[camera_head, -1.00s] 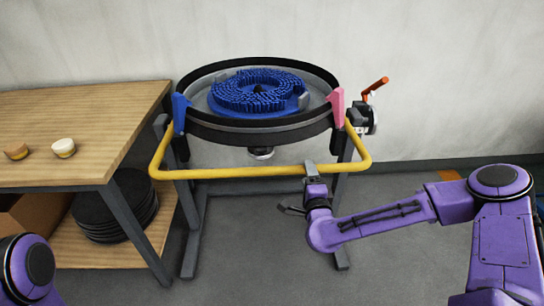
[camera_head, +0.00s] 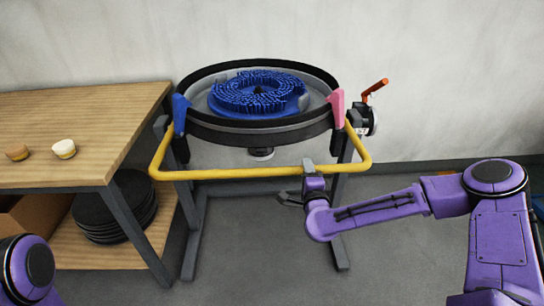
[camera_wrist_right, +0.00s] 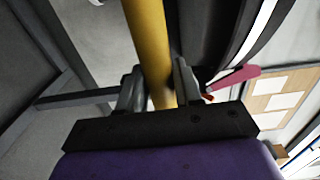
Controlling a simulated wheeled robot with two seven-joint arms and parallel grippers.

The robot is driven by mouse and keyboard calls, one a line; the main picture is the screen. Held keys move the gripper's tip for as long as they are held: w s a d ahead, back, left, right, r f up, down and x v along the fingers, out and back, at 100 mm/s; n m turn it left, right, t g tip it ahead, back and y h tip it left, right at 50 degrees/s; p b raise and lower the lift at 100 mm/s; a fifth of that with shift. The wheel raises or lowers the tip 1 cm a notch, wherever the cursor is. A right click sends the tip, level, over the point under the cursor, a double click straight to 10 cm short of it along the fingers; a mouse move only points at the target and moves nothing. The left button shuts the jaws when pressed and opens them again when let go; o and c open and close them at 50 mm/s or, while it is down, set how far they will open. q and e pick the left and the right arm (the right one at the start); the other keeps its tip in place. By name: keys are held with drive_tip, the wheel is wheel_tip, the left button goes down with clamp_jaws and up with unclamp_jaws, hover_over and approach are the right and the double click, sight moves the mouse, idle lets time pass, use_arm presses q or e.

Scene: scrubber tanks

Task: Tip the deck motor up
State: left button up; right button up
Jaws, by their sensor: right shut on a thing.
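The deck motor assembly stands ahead in the head view: a round black and grey deck (camera_head: 262,132) with a blue bristled brush (camera_head: 258,94) facing up. A small motor hub (camera_head: 261,153) shows under it. A yellow bar (camera_head: 230,173) loops around the front of the deck. My right gripper (camera_head: 309,167) is shut on the bar's front run, right of its middle. In the right wrist view the yellow bar (camera_wrist_right: 150,50) passes between the fingers (camera_wrist_right: 158,92). Only a purple part of my left arm shows at the lower left; its gripper is out of the frame.
A wooden table (camera_head: 80,110) at left holds two small round pieces, with black discs (camera_head: 115,210) on its lower shelf. A red-handled lever (camera_head: 374,88) sits right of the deck. Blue (camera_head: 180,112) and pink (camera_head: 337,105) pieces flank the rim. Floor at right is mostly clear.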

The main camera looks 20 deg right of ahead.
sight(307, 118)
drive_tip(key=r+p, duration=0.2)
drive_tip(key=r, duration=0.1)
drive_tip(key=w+r+p, duration=0.1)
drive_tip(key=r+p, duration=0.1)
drive_tip(key=r, duration=0.2)
drive_tip(key=shift+w+d+r, duration=0.1)
drive_tip(key=shift+w+d, duration=0.1)
drive_tip(key=w+r+p, duration=0.1)
drive_tip(key=r, duration=0.1)
drive_tip(key=w+r+p, duration=0.1)
drive_tip(key=r+p, duration=0.3)
drive_tip(key=shift+w+d+r, duration=0.1)
drive_tip(key=shift+w+d, duration=0.3)
drive_tip(key=shift+w+r, duration=0.1)
drive_tip(key=shift+w, duration=0.05)
drive_tip(key=shift+r, duration=0.1)
